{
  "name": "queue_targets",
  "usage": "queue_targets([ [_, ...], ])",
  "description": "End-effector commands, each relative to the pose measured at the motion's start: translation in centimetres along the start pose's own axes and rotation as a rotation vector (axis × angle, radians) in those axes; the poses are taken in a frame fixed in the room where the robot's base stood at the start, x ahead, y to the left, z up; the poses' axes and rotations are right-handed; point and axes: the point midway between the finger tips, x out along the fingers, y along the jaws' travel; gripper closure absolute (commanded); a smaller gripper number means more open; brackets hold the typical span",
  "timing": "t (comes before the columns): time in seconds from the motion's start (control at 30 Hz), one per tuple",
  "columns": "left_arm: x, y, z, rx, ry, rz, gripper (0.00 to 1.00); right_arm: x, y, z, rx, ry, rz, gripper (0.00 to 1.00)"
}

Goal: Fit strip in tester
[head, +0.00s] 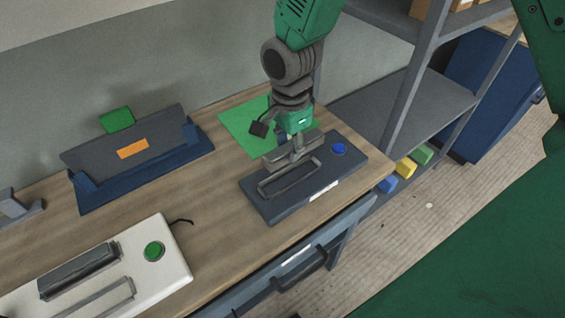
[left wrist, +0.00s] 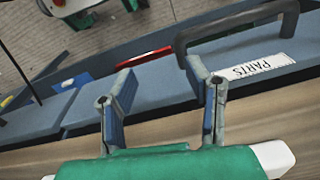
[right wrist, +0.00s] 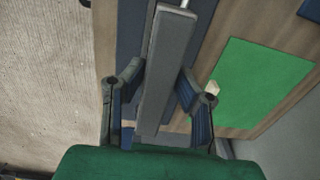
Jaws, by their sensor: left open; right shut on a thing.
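My right gripper (head: 295,150) points down over a dark grey box (head: 262,205) with a blue button and a long raised slot frame. It is shut on a grey bar, likely the strip (head: 278,161), at the box's back side. In the right wrist view the strip (right wrist: 165,70) runs lengthwise between the fingers (right wrist: 160,100). I cannot tell whether it touches the box. A white box (head: 175,262) with a green button and two long fittings stands at the front left; which box is the tester is unclear. My left gripper (left wrist: 160,105) is open and empty, seen only in its wrist view.
A green mat (head: 240,122) lies behind the dark box. A blue holder (head: 150,175) with a dark panel stands at the back left. A drawer handle (head: 302,270) juts from the bench front. A grey shelf (head: 400,112) stands at the right.

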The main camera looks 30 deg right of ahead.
Motion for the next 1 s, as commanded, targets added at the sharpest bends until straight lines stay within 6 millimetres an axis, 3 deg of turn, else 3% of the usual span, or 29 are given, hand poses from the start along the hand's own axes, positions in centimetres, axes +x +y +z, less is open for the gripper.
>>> queue_targets([
  [0.1, -0.2, 0.0, 0.1, 0.0, -0.002, 0.0, 0.56, 2.5, -0.2, 0.2, -0.002, 0.001, 0.007, 1.0],
  [0.5, -0.6, 0.0, -0.1, -0.001, 0.0, 0.0, 0.56, 7.7, -0.3, -0.3, 0.0, -0.004, 0.006, 1.0],
  [0.8, -0.6, 0.0, 0.0, 0.0, 0.0, 0.0, 0.56, 8.6, -0.5, -0.1, 0.0, -0.001, 0.002, 1.0],
  [0.83, -0.6, 0.0, 0.0, 0.0, 0.0, 0.0, 0.56, 8.6, -0.5, -0.2, 0.0, -0.001, 0.003, 0.7],
  [0.87, -0.6, 0.0, 0.0, 0.0, 0.0, 0.0, 0.56, 8.6, -0.5, -0.2, 0.0, -0.001, 0.003, 0.6],
  [0.9, -0.6, 0.0, 0.0, 0.0, 0.0, 0.0, 0.56, 8.6, -0.5, -0.2, 0.0, -0.001, 0.003, 0.53],
  [1.0, -0.6, 0.0, -0.1, 0.0, 0.0, 0.0, 0.56, 8.6, -0.5, -0.1, 0.0, -0.001, 0.003, 0.53],
])
